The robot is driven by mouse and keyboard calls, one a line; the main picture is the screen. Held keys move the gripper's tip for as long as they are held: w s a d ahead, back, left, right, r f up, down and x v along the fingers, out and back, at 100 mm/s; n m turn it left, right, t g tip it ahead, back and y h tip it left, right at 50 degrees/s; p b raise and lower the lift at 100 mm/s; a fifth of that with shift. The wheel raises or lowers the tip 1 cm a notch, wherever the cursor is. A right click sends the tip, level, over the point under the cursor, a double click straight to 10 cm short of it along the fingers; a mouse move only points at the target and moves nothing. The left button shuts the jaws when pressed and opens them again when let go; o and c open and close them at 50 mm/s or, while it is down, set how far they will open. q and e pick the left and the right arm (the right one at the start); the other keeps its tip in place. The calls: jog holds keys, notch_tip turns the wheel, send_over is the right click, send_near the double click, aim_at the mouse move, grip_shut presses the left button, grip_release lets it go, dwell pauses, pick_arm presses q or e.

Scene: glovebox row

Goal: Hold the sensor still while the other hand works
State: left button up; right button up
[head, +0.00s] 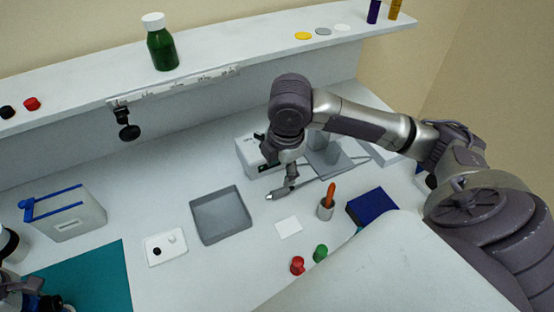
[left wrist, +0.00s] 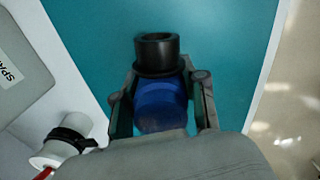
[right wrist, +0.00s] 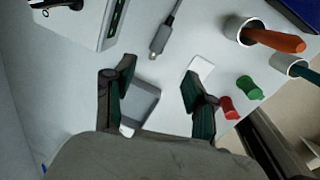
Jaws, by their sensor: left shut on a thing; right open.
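The sensor, a blue cylinder with a black ring-shaped end (left wrist: 158,100), is held between the fingers of my left gripper (left wrist: 160,95) above the teal mat. In the head view my left gripper (head: 42,300) is only partly in the bottom left corner, and the sensor is hard to make out there. My right gripper (head: 285,183) is over the bench beside the grey tray. In the right wrist view its fingers (right wrist: 155,88) are apart with nothing gripped. A grey cable plug (right wrist: 160,42) lies on the bench beyond the fingertips.
The grey tray (head: 221,232), white card (head: 288,227), a cup with an orange-handled tool (head: 325,211), red cap (head: 297,265) and green cap (head: 320,253) surround my right gripper. A white box (head: 247,157) stands behind. The teal mat (head: 95,275) is at lower left.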

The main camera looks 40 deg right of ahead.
jog(key=m, duration=0.1)
send_over(278, 191)
jog(key=s, duration=0.1)
jog(key=shift+m, duration=0.3)
jog(key=f, duration=0.6)
jog(key=shift+s+a+f, duration=0.1)
jog(key=shift+a, duration=0.15)
jog(key=shift+w+d+f, duration=0.1)
jog(key=shift+w+f, duration=0.1)
jog(key=shift+f, duration=0.7)
jog(key=shift+w+d+f, duration=0.1)
jog(key=shift+w+f, duration=0.05)
jog(key=shift+f, duration=0.75)
jog(key=shift+w+d+f, duration=0.1)
jog(key=shift+w+f, duration=0.1)
jog(key=shift+f, duration=0.7)
jog(key=shift+c, duration=0.4)
grip_shut()
